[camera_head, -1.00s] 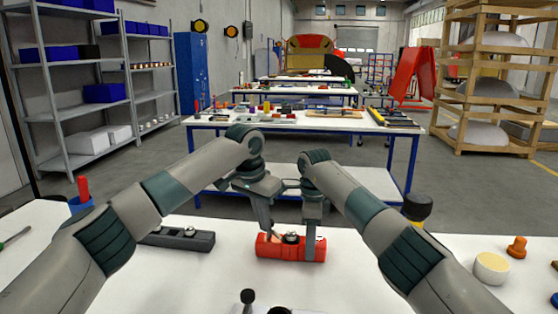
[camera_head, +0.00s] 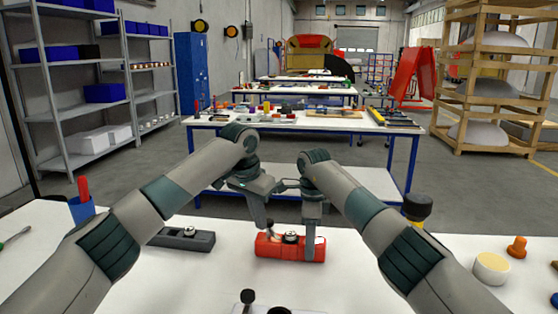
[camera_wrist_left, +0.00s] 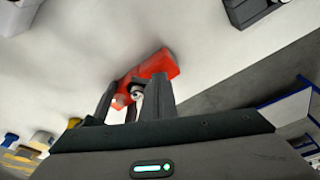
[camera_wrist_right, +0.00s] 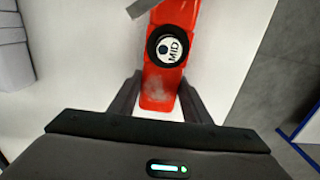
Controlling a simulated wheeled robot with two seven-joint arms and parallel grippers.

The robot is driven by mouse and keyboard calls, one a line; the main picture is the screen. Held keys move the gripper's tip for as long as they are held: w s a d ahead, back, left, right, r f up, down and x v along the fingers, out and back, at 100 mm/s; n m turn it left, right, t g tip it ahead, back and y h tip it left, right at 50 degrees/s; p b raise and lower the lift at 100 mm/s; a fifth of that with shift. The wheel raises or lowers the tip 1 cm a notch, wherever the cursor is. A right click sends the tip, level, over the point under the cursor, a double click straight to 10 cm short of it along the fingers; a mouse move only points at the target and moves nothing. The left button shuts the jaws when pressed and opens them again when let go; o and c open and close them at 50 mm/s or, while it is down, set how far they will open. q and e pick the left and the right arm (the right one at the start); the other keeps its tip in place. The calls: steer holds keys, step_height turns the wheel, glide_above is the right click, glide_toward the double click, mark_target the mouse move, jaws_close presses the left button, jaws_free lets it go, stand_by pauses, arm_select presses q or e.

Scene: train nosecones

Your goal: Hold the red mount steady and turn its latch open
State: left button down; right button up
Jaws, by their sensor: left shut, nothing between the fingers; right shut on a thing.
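The red mount (camera_head: 275,251) lies on the white table in front of me. A round black and white dial (camera_head: 291,237) sits on its top. In the right wrist view the dial (camera_wrist_right: 170,48) reads "MID". My right gripper (camera_head: 312,250) is shut across the mount's right end, with one finger on each side of it. My left gripper (camera_head: 268,232) is shut and empty at the mount's left part, left of the dial; I cannot tell if it touches. The left wrist view shows the mount (camera_wrist_left: 160,64) beyond my left fingers, which partly hide the dial.
A dark grey mount (camera_head: 183,238) lies left of the red one. A black knob (camera_head: 248,297) stands at the front. A cream round pot (camera_head: 491,267) and an orange peg (camera_head: 516,246) are at the right. A blue cup (camera_head: 82,208) stands at the left.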

arm_select(q)
steer(key=shift+w+a, duration=0.25)
steer(key=shift+w, duration=0.1)
stand_by(0.5)
steer(key=shift+s+a, duration=0.2)
steer(key=shift+a, duration=0.15)
steer(key=shift+r, duration=0.1)
stand_by(0.4)
steer(key=shift+r, duration=2.9)
steer(key=shift+d+r, duration=0.1)
steer(key=shift+s+d+r, duration=0.2)
steer(key=shift+s+d, duration=0.05)
steer(key=shift+d, duration=0.25)
steer(key=shift+s+d+r, duration=0.2)
steer(key=shift+s+d, duration=0.05)
steer(key=shift+d, duration=0.2)
steer(key=shift+f, duration=0.1)
